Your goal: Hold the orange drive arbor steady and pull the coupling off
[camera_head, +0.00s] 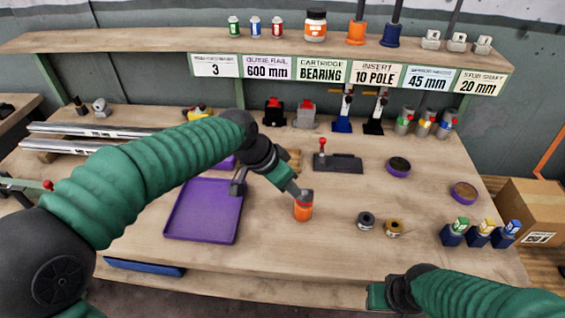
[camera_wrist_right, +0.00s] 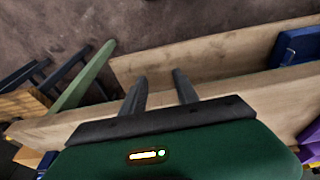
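The orange drive arbor (camera_head: 303,211) stands upright on the workbench, near the middle. A grey part (camera_head: 307,194), likely the coupling, sits at its top. My left gripper (camera_head: 296,191) reaches down from the upper left to the arbor's top. Its fingertips are too small and overlapped to show whether they grip or only touch it. My right gripper (camera_head: 376,297) is low at the bench's front edge, well apart from the arbor. In the right wrist view its two fingers (camera_wrist_right: 160,88) stand apart with nothing between them.
A purple tray (camera_head: 205,236) lies left of the arbor. A dark ring (camera_head: 366,219) and a brass ring (camera_head: 393,228) lie to its right. A black fixture with a red knob (camera_head: 338,162) stands behind. Blue holders (camera_head: 479,236) are at the right. The bench directly before the arbor is clear.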

